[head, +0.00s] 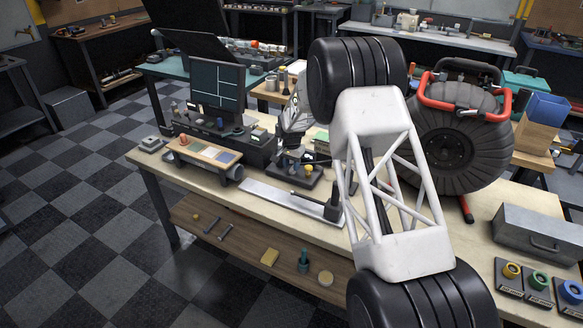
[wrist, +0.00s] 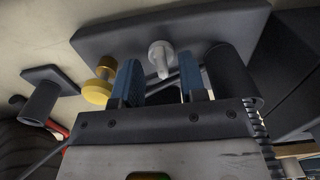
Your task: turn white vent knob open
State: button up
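In the wrist view, the white vent knob (wrist: 160,57) has a round head and a short lever. It is mounted on a dark grey base plate (wrist: 200,22). My gripper (wrist: 160,78) has two blue fingers, spread apart with a clear gap. The white knob shows in line with this gap, just beyond or at the fingertips. I cannot tell whether either finger touches it. In the head view, the small dark base (head: 301,180) on the bench appears to hold the knob, but my arm and gripper hide most of it.
A brass knob (wrist: 99,86) sits left of the fingers, and a dark cylinder (wrist: 232,72) stands close on their right. The bench (head: 235,205) also holds a monitor (head: 217,90), a large black drum machine (head: 455,145) with red handles, and a grey toolbox (head: 540,235).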

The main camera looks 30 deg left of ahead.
jog(key=shift+f, duration=0.7)
grip_shut()
